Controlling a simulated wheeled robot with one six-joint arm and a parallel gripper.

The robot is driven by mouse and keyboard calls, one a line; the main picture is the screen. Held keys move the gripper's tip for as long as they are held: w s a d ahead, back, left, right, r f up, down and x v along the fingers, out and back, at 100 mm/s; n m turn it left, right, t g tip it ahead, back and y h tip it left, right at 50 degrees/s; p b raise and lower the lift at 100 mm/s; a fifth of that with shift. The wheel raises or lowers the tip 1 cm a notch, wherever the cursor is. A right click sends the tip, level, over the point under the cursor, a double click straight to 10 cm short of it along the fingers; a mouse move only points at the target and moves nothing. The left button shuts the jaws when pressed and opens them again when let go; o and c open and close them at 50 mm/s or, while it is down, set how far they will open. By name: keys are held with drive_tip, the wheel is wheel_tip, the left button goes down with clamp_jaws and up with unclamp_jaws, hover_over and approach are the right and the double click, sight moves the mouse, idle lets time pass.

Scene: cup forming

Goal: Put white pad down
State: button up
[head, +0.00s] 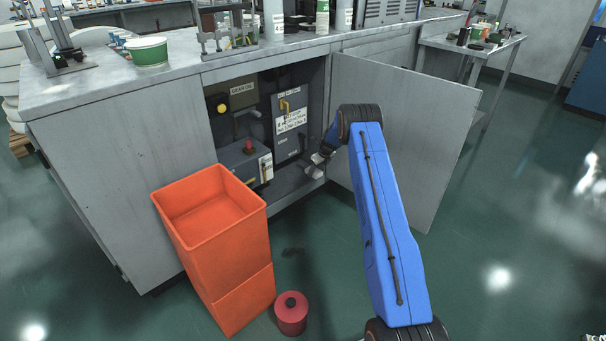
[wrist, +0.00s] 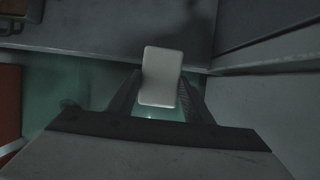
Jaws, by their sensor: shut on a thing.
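The white pad (wrist: 162,75) is a small pale block with rounded corners, held between the two dark fingers of my gripper (wrist: 160,96) in the wrist view. In the head view, my gripper (head: 322,158) is at the open front of the grey cabinet, near its right side and low down. A small pale shape at its end appears to be the pad (head: 315,171). The cabinet floor (head: 290,184) lies just below and beside it. I cannot tell whether the pad touches that floor.
The open cabinet door (head: 410,130) stands close on the right of my arm. Inside the cabinet are a grey box with a red knob (head: 243,163) and a labelled panel (head: 290,122). Orange crates (head: 232,250) and a red canister (head: 291,314) stand in front on the green floor.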

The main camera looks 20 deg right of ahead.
hover_over(301, 176)
drive_tip(key=s, duration=0.2)
drive_tip(key=shift+w+d+f, duration=0.1)
drive_tip(key=shift+d+f, duration=0.1)
drive_tip(key=shift+f, duration=0.4)
drive_tip(key=shift+d+f, duration=0.2)
drive_tip(key=shift+f, duration=2.55)
drive_tip(key=shift+w+f, duration=0.15)
drive_tip(key=shift+w, duration=0.05)
drive_tip(key=shift+f, duration=0.1)
drive_tip(key=o, duration=1)
